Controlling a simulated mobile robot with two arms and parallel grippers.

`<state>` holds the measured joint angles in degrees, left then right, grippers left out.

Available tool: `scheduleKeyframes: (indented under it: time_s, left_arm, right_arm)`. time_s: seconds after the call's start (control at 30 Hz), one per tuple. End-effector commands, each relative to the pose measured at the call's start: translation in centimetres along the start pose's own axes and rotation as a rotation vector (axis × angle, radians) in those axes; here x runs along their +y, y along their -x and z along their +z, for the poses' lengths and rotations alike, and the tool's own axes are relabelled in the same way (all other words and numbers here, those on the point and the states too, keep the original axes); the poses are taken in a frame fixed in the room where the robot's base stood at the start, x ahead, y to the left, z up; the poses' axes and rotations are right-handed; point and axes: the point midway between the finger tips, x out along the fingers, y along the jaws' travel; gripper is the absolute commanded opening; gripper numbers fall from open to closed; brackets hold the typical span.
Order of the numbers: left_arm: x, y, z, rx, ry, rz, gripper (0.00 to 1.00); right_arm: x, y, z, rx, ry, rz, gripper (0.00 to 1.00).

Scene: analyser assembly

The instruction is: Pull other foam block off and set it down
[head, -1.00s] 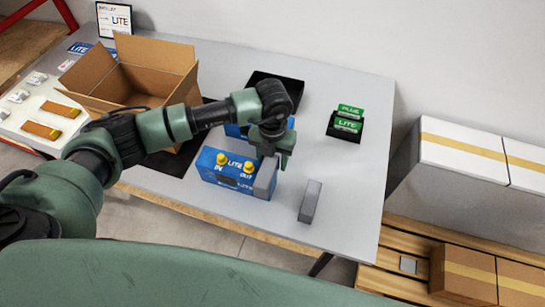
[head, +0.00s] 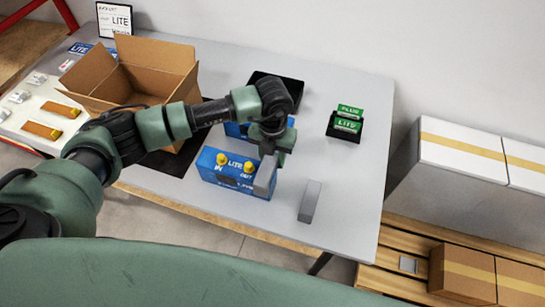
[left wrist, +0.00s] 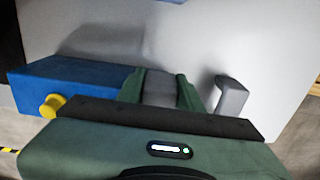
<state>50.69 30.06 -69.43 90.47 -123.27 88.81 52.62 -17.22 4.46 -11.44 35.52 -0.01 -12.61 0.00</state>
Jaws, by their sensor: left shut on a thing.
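The blue analyser (head: 228,174), marked LITE and with two yellow knobs, stands near the table's front edge. One grey foam block (head: 265,176) is at its right end. My left gripper (head: 268,158) is shut on this block, and in the left wrist view the block (left wrist: 159,88) shows between the fingers (left wrist: 160,90). The block appears to be still against or very near the analyser's end; I cannot tell whether they touch. The other grey foam block (head: 310,202) lies on the table to the right, apart from the analyser. My right gripper is not in view.
An open cardboard box (head: 135,82) stands at the back left on a dark mat. A black tray (head: 277,88) lies behind my gripper. A black holder (head: 343,130) with green PLUS and LITE cards stands to the right. The table (head: 345,185) is clear around the loose block.

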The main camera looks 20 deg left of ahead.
Motion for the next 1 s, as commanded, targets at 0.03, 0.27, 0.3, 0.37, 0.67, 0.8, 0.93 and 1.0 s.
scheduleKeyframes:
  time_s: [0.03,0.27,0.3,0.37,0.67,0.8,0.93,1.0]
  left_arm:
    - [0.0,0.2,0.0,0.000,0.000,0.000,0.00]
    - [0.0,1.4,0.0,-0.001,0.000,0.000,0.00]
    - [0.0,1.7,0.0,-0.001,0.000,0.000,0.00]
    - [0.0,2.0,0.0,-0.001,0.000,0.000,0.00]
    - [0.0,3.8,0.0,-0.001,0.000,0.000,0.00]
    - [0.0,4.7,0.0,-0.001,0.000,0.000,0.00]
    - [0.0,5.5,0.0,-0.001,0.000,0.000,0.00]
    - [0.0,5.9,0.0,-0.001,0.000,-0.001,0.00]
  right_arm:
    - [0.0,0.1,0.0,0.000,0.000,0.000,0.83]
    - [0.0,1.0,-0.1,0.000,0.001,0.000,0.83]
    - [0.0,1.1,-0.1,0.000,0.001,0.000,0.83]
    - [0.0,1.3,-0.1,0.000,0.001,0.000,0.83]
    - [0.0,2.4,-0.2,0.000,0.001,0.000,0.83]
    - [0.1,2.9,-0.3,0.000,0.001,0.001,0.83]
    - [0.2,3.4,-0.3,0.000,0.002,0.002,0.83]
    - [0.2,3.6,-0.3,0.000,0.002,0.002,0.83]
